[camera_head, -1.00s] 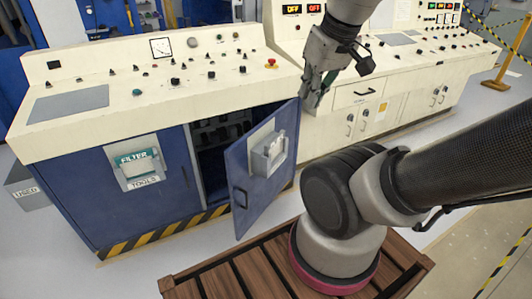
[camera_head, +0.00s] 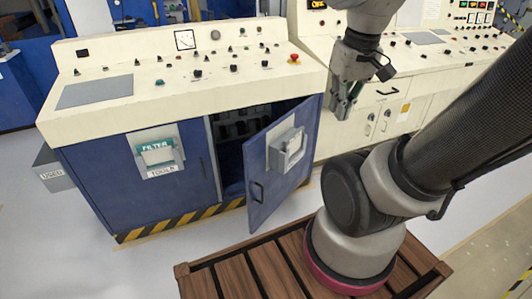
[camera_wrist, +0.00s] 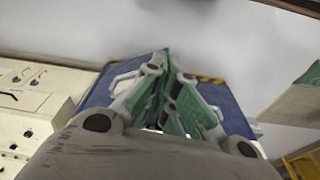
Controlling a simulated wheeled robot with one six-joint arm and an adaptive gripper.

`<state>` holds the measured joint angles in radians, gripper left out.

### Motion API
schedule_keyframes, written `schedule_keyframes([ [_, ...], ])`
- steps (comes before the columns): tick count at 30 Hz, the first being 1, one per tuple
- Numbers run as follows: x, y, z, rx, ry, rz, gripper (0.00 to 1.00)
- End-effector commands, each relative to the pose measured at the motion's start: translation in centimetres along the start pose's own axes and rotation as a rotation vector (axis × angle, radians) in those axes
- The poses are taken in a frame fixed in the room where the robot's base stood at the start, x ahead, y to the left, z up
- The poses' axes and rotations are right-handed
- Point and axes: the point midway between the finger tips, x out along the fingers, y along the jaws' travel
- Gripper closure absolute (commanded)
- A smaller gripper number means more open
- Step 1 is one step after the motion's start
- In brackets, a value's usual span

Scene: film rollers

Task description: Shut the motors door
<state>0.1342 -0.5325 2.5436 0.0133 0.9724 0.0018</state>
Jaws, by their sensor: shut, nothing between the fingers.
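The blue motors door (camera_head: 280,165) stands ajar on the front of the control console, swung outward with its hinge on the right. It has a grey holder (camera_head: 288,150) on its face and a dark handle (camera_head: 257,191) near its free edge. Behind it the dark cabinet inside partly shows. My gripper (camera_head: 341,112) is shut and empty, just right of the door's upper hinge-side edge. In the wrist view the shut green-padded fingers (camera_wrist: 172,90) are seen against the blue door (camera_wrist: 225,100), which lies beyond them. Whether they touch it I cannot tell.
A closed blue door (camera_head: 130,180) labelled filter and tools is left of the opening. The cream console top (camera_head: 180,75) overhangs the doors. A white cabinet (camera_head: 378,115) stands at right. Grey floor (camera_head: 205,245) is free before the console.

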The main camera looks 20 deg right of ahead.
Motion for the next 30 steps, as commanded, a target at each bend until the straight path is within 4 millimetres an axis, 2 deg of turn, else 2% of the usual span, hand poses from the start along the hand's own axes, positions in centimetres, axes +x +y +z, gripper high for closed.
schedule_keyframes([
  [1, 1.8, 0.2, 0.2, 0.057, -0.08, -0.019, 1.0],
  [3, 4.1, -0.2, 0.4, 0.154, -0.171, -0.073, 1.0],
  [8, 9.4, -2.6, 0.5, 0.447, -0.344, -0.238, 1.0],
  [14, 16.0, -6.4, -1.6, 0.944, -0.498, -0.455, 1.0],
  [19, 22.6, -8.5, -6.0, 1.494, -0.564, -0.611, 1.0],
  [21, 25.7, -8.5, -8.5, 1.752, -0.561, -0.656, 1.0],
  [24, 28.9, -7.8, -12.2, 2.051, -0.515, -0.703, 1.0],
  [27, 29.9, -6.7, -15.7, 2.246, -0.436, -0.75, 1.0],
  [30, 30.2, -5.6, -17.8, 2.369, -0.378, -0.782, 1.0],
])
